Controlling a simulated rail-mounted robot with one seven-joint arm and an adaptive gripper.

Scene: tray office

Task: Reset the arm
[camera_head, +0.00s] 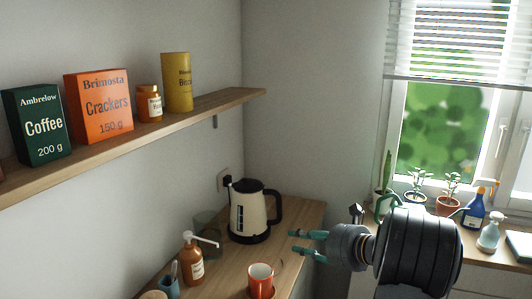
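My arm enters from the lower right of the head view, with a dark, rounded link in front of the window sill. My gripper (307,245) points left over the right part of the wooden counter (300,215). Its two teal fingers are apart, with a gap between them and nothing held. The gripper is to the right of the cream kettle (250,211) and above and to the right of the orange mug (261,281). It appears clear of both.
The counter also bears a brown pump bottle (192,262) and a blue cup (169,288). A wall shelf (200,112) holds a coffee box (38,125), crackers box (99,104), jar and yellow canister. Potted plants and spray bottles (473,213) stand by the window.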

